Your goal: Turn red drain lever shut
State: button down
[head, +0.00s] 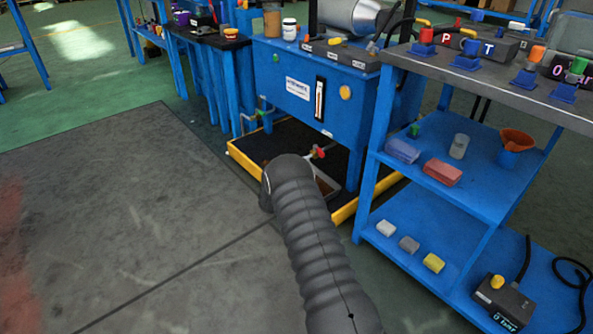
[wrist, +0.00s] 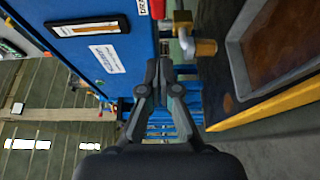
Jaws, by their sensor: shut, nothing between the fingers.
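The red drain lever (head: 319,152) sits on a small valve low on the front of the blue tank (head: 315,92). In the wrist view the red lever (wrist: 158,9) is cut off by the top edge, next to the brass valve body (wrist: 184,24) and its outlet (wrist: 205,47). My gripper (wrist: 165,64) is shut and empty, its fingertips just below the valve in that picture and seemingly apart from the lever. In the head view my gripper is hidden behind my dark arm, which ends just left of the lever.
Under the valve is a drip area with a yellow edge (head: 246,162) and a brown-bottomed tray (wrist: 270,40). A blue shelf cart (head: 460,195) stands close on the right, with boxes and a funnel. The floor (head: 120,220) on the left is clear.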

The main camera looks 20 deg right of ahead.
aim_at(317, 151)
jog(key=w+d, duration=0.1)
jog(key=d, duration=0.1)
jog(key=w+d, duration=0.1)
jog(key=d, duration=0.1)
jog(key=w+d, duration=0.1)
jog(key=d, duration=0.1)
jog(key=shift+w+d, duration=0.35)
jog(key=shift+d, duration=0.55)
jog(key=shift+b, duration=0.3)
